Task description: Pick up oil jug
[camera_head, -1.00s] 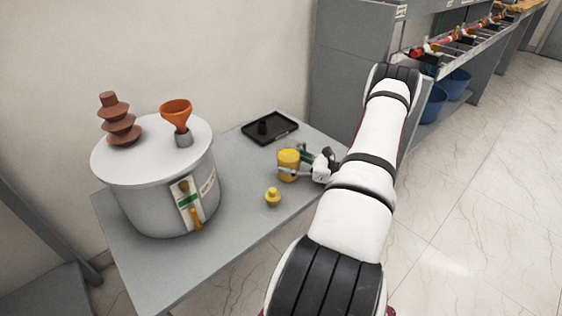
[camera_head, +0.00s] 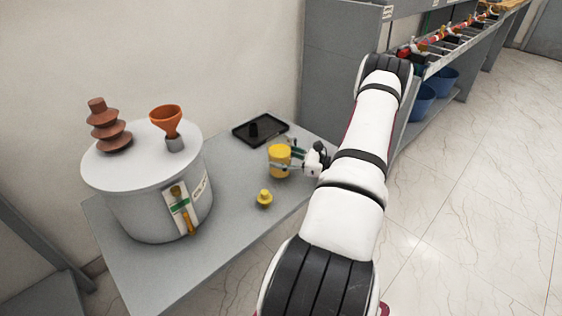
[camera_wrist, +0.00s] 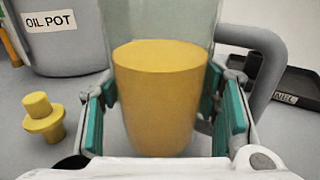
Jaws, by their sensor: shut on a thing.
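The oil jug (camera_head: 279,161) is a clear vessel with yellow oil, at the right part of the grey table. In the wrist view the jug (camera_wrist: 160,100) stands upright between the green finger pads, with a grey handle (camera_wrist: 268,70) at its right. My gripper (camera_head: 285,157) reaches in from the right and is shut on the jug, one finger on each side. The jug's underside is hidden in the wrist view, so a gap below it is hard to judge.
A yellow stopper (camera_head: 264,198) stands on the table (camera_head: 235,220) near the jug. A black tray (camera_head: 276,138) lies behind. The grey oil pot (camera_head: 140,205), with an orange funnel (camera_head: 166,119) and brown bushing (camera_head: 107,127) on its lid, fills the left. A grey shelf unit (camera_head: 340,70) rises behind.

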